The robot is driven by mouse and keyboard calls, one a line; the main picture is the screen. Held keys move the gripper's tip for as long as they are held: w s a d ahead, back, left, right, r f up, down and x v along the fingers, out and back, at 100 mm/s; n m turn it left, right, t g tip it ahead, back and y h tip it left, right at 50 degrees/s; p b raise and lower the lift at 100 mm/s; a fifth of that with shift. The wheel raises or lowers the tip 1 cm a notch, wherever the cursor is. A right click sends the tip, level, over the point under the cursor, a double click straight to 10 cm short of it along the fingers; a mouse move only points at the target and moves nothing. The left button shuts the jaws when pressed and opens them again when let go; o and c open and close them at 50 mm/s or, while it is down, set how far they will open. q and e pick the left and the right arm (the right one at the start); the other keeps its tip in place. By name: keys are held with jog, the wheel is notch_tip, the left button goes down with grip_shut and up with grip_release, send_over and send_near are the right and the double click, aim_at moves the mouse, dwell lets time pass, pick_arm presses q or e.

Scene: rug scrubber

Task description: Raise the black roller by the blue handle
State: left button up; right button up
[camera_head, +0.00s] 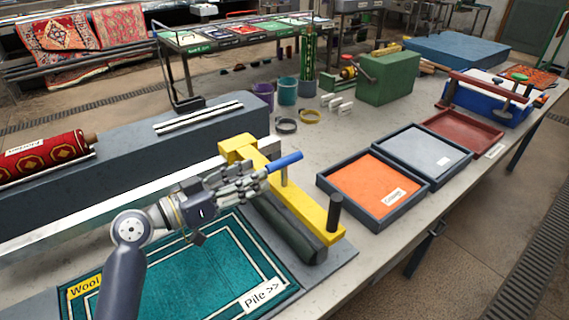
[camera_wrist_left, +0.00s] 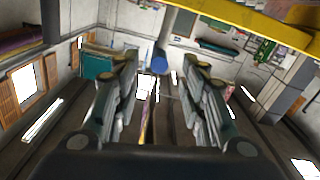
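The black roller (camera_head: 290,230) lies low beneath the yellow bar (camera_head: 300,200), at the right edge of the teal rug (camera_head: 185,275). The blue handle (camera_head: 286,161) sticks out above the yellow frame, pointing right and slightly up. My left gripper (camera_head: 262,172) is at the handle's left end, above the roller. In the left wrist view the gripper (camera_wrist_left: 162,65) has its two fingers wide apart, with a blue piece of the handle (camera_wrist_left: 159,58) between and beyond the tips. I see no contact with it. My right gripper is not in view.
An upright dark post (camera_head: 334,213) stands at the yellow bar's near end. Shallow trays with orange (camera_head: 375,185), grey (camera_head: 422,152) and red (camera_head: 462,133) bottoms lie to the right. A long dark block (camera_head: 130,140) lies behind the rug. The table between roller and trays is clear.

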aim_at(283, 159)
pick_arm(q)
jog(key=p+x, duration=0.2)
jog(key=x, duration=0.6)
jog(key=shift+w+d+r+p, duration=0.1)
jog(key=shift+w+d+p, duration=0.1)
jog(key=shift+d+p, duration=0.15)
jog(key=shift+w+d, duration=0.2)
jog(key=shift+d, duration=0.05)
jog(key=shift+c, duration=0.4)
grip_shut()
